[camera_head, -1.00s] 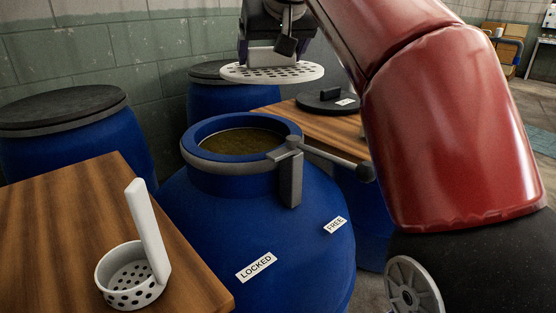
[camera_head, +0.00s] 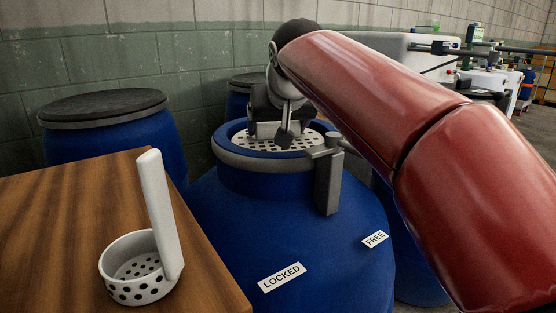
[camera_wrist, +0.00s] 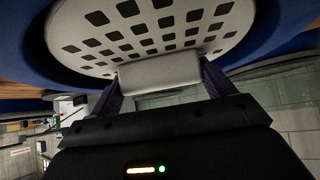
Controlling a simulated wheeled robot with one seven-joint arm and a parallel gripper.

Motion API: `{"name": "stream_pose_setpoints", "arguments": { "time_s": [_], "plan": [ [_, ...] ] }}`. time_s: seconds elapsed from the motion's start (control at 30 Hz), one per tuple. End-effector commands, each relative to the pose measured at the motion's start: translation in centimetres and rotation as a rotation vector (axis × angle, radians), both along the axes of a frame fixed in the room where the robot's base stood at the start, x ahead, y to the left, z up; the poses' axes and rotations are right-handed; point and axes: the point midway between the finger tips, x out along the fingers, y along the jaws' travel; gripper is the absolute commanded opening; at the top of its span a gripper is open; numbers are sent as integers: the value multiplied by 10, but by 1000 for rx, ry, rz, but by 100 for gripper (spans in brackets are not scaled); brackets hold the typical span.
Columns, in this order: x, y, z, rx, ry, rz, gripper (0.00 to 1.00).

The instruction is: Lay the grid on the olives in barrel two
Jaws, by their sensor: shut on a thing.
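The white perforated grid (camera_head: 262,144) is in the mouth of the open blue barrel (camera_head: 300,215), inside its rim. It also shows in the wrist view (camera_wrist: 190,52), round with square holes and ringed by the blue barrel. My gripper (camera_head: 280,128) is above the mouth, shut on the grid's upright handle block (camera_wrist: 160,76). The olives are hidden under the grid, and I cannot tell whether the grid touches them. The barrel carries the labels LOCKED (camera_head: 282,277) and FREE (camera_head: 375,239).
A clamp with a lever (camera_head: 328,175) stands at the barrel's right rim, close to my arm. A white perforated scoop (camera_head: 140,265) stands on the wooden table (camera_head: 60,230) at left. A lidded blue barrel (camera_head: 110,140) is behind. Another barrel (camera_head: 238,100) is at the wall.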

Motion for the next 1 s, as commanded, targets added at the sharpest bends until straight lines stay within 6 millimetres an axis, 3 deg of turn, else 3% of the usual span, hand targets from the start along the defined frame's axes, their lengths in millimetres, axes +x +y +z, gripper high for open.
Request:
{"name": "stream_pose_setpoints", "arguments": {
  "time_s": [0.43, 0.87, 0.9, 1.0],
  "plan": [
    [0, 0, -51, 1, -1, 1, 50],
    [0, 0, -58, 1, -2, -1, 50],
    [0, 0, -57, 0, -1, 0, 85],
    [0, 0, -57, 0, -1, 0, 98]
  ]
}}
